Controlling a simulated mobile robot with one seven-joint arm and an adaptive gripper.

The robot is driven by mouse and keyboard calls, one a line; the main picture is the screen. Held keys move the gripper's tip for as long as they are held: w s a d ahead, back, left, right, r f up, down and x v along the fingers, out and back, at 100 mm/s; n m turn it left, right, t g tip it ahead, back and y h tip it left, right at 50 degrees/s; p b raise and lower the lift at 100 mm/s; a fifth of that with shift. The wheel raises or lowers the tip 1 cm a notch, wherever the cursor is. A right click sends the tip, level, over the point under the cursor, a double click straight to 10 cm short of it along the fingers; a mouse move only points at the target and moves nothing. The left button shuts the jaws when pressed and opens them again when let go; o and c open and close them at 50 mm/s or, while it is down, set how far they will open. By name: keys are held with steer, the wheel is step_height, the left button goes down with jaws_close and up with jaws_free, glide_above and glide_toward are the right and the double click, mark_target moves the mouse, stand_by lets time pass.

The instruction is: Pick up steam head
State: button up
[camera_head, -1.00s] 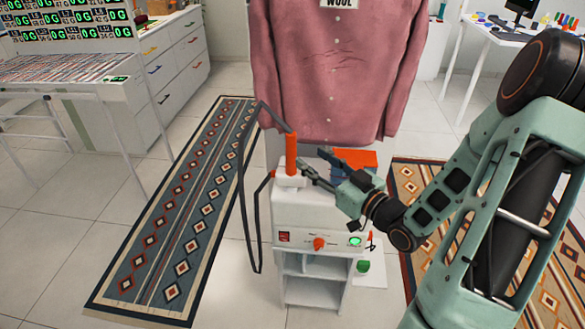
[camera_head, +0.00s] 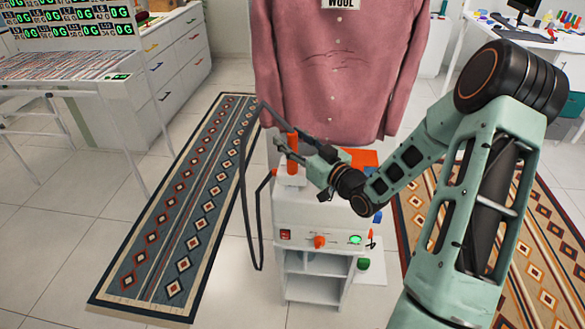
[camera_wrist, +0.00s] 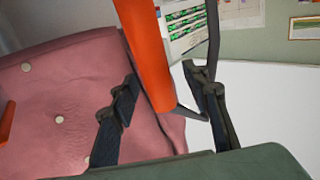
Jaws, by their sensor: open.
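The steam head has an orange handle (camera_head: 292,152) that stands upright on a white holder (camera_head: 289,175) on top of the white steamer cabinet (camera_head: 330,212). A dark hose (camera_head: 243,190) hangs in a loop to its left. My gripper (camera_head: 283,145) is at the orange handle and hides part of it in the head view. In the wrist view the orange handle (camera_wrist: 148,55) runs between the two open fingers (camera_wrist: 165,105). I cannot tell whether either finger touches it.
A pink shirt (camera_head: 340,70) with a "WOOL" tag hangs just behind the cabinet. An orange-topped box (camera_head: 362,158) is right of my gripper. Patterned rugs (camera_head: 180,215) lie on both sides, and white drawers (camera_head: 178,60) stand at the back left.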

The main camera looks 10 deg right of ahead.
mark_target(291, 132)
jaws_close()
stand_by(0.3)
steer(key=shift+r, duration=0.2)
steer(key=shift+r+p, duration=1.2)
steer(key=shift+r, duration=0.4)
steer(key=s+d+r+p, duration=0.1)
steer(key=s+r+p, duration=0.6)
steer(key=s, duration=0.5)
step_height(291, 132, up, 2)
steer(key=shift+s+d+p, duration=0.1)
steer(key=shift+p, duration=0.4)
